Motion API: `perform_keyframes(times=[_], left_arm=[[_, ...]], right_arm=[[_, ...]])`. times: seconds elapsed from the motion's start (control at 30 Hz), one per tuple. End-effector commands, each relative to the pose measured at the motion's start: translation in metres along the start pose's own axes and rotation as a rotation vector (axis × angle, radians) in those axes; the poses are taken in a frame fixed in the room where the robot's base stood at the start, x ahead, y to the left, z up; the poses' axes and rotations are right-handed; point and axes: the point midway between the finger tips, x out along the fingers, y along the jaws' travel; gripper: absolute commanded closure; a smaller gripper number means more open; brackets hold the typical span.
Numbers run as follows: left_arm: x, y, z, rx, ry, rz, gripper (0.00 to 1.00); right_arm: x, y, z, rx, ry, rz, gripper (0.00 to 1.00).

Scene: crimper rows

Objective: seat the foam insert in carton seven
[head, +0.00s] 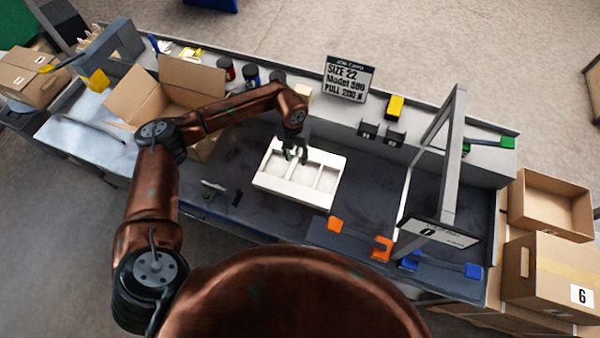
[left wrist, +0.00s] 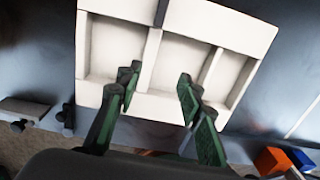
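The foam insert (head: 290,193) is a white tray-like block with several recesses and thin dividers. It lies flat on the dark bench mat, and fills much of the left wrist view (left wrist: 225,25). My left gripper (head: 296,152) is over the insert's far side; its green fingers (left wrist: 157,80) are apart on either side of a divider line. I cannot tell whether they touch the foam. An open brown carton (head: 195,72) with raised flaps stands on the bench to the left; no number is readable on it. My right gripper is not in view.
A sign (head: 348,79) stands behind the insert. A grey upright frame (head: 452,150) stands to the right. Orange (head: 381,248) and blue clips line the front edge. A carton marked 6 (head: 555,275) and an open carton (head: 548,203) are at far right.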

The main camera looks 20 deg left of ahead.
Motion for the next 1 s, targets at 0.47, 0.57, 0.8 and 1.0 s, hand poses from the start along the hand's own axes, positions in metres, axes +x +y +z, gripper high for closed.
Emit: perform_keyframes(times=[0.47, 0.57, 0.8, 1.0], left_arm=[[0.042, 0.015, -0.002, -0.008, 0.007, 0.035, 0.65], [0.057, 0.018, -0.004, -0.008, 0.008, 0.033, 0.65], [0.076, 0.018, -0.003, -0.006, 0.004, 0.033, 0.65], [0.075, 0.018, -0.003, -0.006, 0.004, 0.033, 0.69]], right_arm=[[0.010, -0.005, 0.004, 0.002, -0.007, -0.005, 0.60], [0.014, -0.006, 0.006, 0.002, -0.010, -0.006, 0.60], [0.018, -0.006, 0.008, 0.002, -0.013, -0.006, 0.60], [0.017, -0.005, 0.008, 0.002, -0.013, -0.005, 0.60]])
